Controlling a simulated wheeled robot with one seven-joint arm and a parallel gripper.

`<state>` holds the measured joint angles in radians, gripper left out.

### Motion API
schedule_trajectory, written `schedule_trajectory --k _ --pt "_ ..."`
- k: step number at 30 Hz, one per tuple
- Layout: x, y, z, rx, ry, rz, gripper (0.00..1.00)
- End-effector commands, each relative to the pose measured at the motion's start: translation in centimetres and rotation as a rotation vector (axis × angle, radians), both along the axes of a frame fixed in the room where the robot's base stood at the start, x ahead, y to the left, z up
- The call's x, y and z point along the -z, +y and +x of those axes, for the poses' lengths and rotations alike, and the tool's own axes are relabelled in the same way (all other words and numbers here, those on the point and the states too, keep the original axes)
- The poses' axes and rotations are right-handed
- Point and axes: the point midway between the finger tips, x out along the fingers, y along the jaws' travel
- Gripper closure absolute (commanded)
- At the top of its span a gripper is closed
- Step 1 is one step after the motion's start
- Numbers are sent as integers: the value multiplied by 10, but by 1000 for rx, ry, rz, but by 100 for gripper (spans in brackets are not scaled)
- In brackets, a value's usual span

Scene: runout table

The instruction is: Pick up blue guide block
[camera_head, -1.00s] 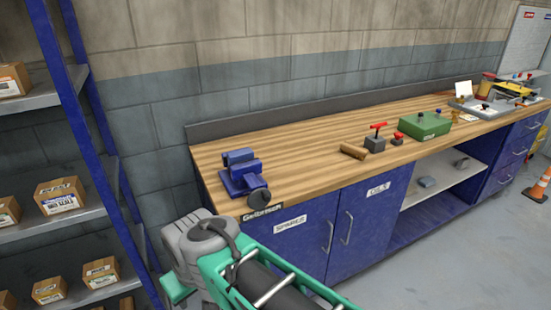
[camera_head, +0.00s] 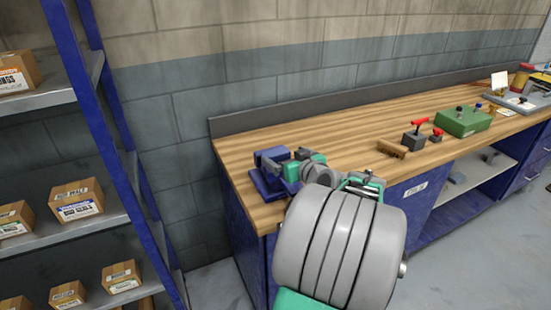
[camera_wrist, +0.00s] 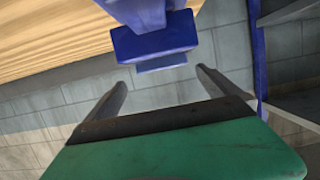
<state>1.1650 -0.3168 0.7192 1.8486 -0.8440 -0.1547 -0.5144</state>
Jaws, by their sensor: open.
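A blue vise-shaped block (camera_head: 268,182) stands on the left end of the wooden bench; in the wrist view its blue end (camera_wrist: 155,42) shows at the top, ahead of the fingertips. I cannot tell for sure that it is the blue guide block. My gripper (camera_head: 298,163) is over the bench end, close to its right side, and partly hides it. In the wrist view my gripper (camera_wrist: 162,80) is open, its two grey fingers apart with nothing between them. I see no contact with the blue block.
The bench top (camera_head: 345,133) is clear between the blue block and a wooden piece (camera_head: 392,148). A red-handled grey block (camera_head: 414,140) and a green box (camera_head: 463,121) stand farther right. A rack with cardboard boxes (camera_head: 77,199) is at the left; a wall is behind.

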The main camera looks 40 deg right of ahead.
Motion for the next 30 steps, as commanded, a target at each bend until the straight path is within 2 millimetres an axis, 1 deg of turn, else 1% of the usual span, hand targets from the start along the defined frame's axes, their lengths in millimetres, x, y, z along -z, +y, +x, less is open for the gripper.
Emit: schedule_trajectory --k 1,3,6,9,14,30 --pt "2 1 9 -5 2 3 0" --pt "7 0 22 -5 3 4 0" --pt "13 -6 35 -3 2 3 0" --pt "16 -8 39 0 3 2 0" --pt "16 -9 38 2 2 1 0" --pt "15 -9 37 4 2 0 44"
